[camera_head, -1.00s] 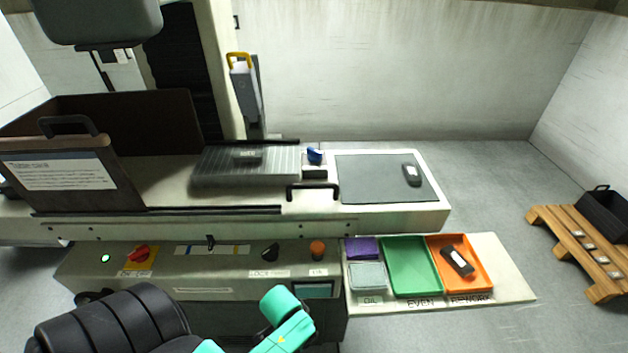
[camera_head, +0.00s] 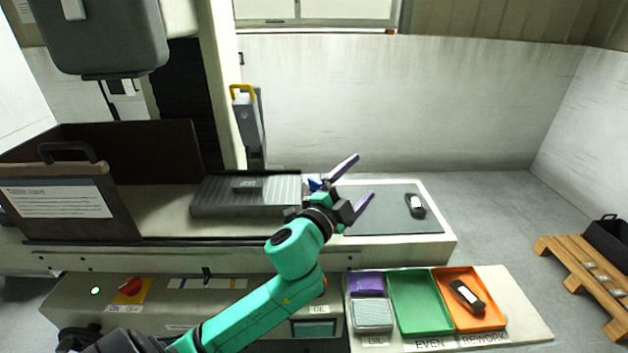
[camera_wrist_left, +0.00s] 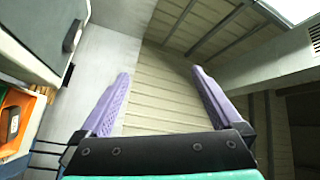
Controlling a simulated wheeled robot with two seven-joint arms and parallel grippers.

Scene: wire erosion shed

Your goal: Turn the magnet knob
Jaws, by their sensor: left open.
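The magnet knob (camera_head: 315,184) is small and blue, at the right end of a grey ribbed plate (camera_head: 235,208) on the machine bed. It is partly hidden behind my left wrist and near finger. My left gripper (camera_head: 364,174) has two purple fingers spread apart with nothing between them. It is in front of and to the right of the knob, its fingers pointing up and right over the grey mat. In the left wrist view the open fingers (camera_wrist_left: 162,98) frame only wall and ribbed panelling; the knob does not show there. My right gripper is not in view.
A dark mat (camera_head: 395,222) with a small black device (camera_head: 415,205) lies right of the plate. A dark panel with a handle (camera_head: 60,210) stands at the left.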

